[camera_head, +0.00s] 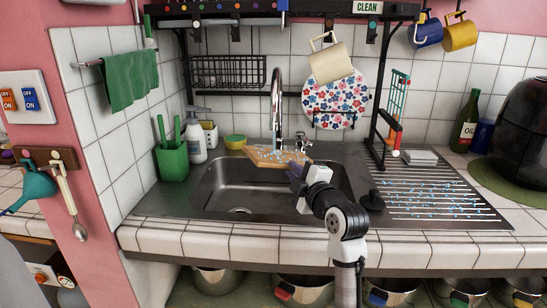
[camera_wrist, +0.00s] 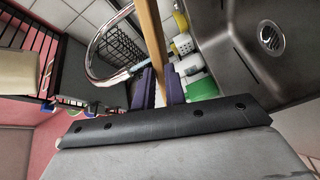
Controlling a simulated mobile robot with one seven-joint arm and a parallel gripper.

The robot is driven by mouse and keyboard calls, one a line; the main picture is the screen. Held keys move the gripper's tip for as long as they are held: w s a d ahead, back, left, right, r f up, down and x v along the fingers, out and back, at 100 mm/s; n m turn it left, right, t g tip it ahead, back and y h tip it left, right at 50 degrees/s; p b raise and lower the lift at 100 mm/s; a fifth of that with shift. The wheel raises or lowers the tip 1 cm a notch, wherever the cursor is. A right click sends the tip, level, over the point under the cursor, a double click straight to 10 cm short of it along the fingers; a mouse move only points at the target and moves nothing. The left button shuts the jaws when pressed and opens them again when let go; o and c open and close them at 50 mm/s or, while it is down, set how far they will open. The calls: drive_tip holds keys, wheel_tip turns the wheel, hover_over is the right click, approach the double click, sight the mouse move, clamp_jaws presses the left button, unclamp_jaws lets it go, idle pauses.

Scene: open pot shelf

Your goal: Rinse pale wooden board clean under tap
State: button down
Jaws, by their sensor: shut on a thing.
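The pale wooden board (camera_head: 262,158) is held roughly flat over the back of the sink (camera_head: 225,195), close to the tap's base. Small light-blue specks dot its top. My gripper (camera_head: 296,171) is shut on the board's near right edge, its dark purple fingers on the wood. In the wrist view, the board (camera_wrist: 151,28) shows edge-on as a brown strip between the fingers (camera_wrist: 160,84). The tall curved tap (camera_head: 277,100) rises behind the board, and its curve also shows in the wrist view (camera_wrist: 92,58). I cannot make out a water stream.
A black plug (camera_head: 372,201) lies beside the blue-specked drainer (camera_head: 440,195). The sink bowl looks empty.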

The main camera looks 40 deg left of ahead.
drive_tip(key=shift+s+d+b, duration=0.1)
drive_tip(key=shift+s+d, duration=0.2)
drive_tip(key=shift+s, duration=0.95)
drive_tip(key=shift+s+d+b, duration=0.15)
drive_tip(key=shift+s+d, duration=0.15)
drive_tip(key=shift+s, duration=1)
drive_tip(key=shift+s+d+b, duration=0.1)
drive_tip(key=shift+s+d, duration=0.2)
drive_tip(key=shift+s, duration=0.95)
drive_tip(key=s+d+r+p, duration=0.1)
drive_tip(key=s+r+p, duration=0.1)
drive_tip(key=s+r, duration=0.2)
drive_tip(key=shift+s, duration=0.4)
